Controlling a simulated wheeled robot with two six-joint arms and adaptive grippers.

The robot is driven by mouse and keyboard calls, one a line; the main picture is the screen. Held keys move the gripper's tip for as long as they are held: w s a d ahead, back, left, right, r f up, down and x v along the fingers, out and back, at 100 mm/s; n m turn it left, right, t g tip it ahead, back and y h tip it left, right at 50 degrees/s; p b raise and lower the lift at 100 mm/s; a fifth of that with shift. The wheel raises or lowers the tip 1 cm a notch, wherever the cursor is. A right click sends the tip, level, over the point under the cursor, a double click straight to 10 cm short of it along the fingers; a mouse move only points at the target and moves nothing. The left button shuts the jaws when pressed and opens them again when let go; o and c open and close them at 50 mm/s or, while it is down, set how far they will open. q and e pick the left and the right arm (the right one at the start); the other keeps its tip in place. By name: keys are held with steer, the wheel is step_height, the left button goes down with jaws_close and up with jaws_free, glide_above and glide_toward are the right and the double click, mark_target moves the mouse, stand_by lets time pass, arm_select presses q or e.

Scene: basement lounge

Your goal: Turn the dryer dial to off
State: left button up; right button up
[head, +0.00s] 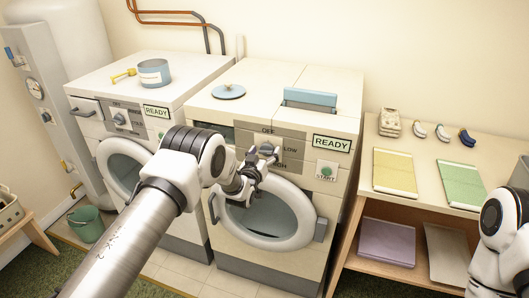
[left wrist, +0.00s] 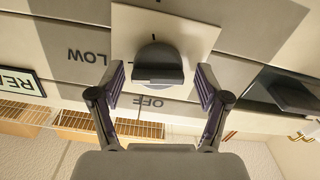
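The dryer (head: 240,265) is the right of two white machines. Its dial is mostly hidden by my left gripper in the head view, on a grey panel marked OFF, LOW and a partly covered third word. In the left wrist view the grey dial (left wrist: 157,62) sits on a pale square plate. That view is upside down, with OFF below the dial and LOW to its left.
The dryer has a READY display (head: 332,144), a START button (head: 326,171) and a round door (head: 270,215) under my gripper. The left machine (head: 190,210) has its own dial (head: 120,118). A shelf table (head: 440,130) stands right. My right arm shows at the right edge.

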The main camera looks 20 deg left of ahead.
arm_select(q)
steer(key=shift+s+d+r, duration=0.1)
steer(key=shift+d+r, duration=0.05)
steer(key=c, duration=1)
steer(key=n+b, duration=0.2)
steer(key=b, duration=0.1)
steer(key=shift+f+n, duration=0.2)
steer(key=shift+n, duration=0.2)
steer(key=n+b, duration=0.4)
steer(key=shift+a, duration=0.2)
steer(key=n+b, duration=0.3)
steer(key=n, duration=0.2)
steer(key=shift+a+n+b, duration=0.1)
steer(key=shift+n+b, duration=1.05)
steer(key=shift+n, duration=0.95)
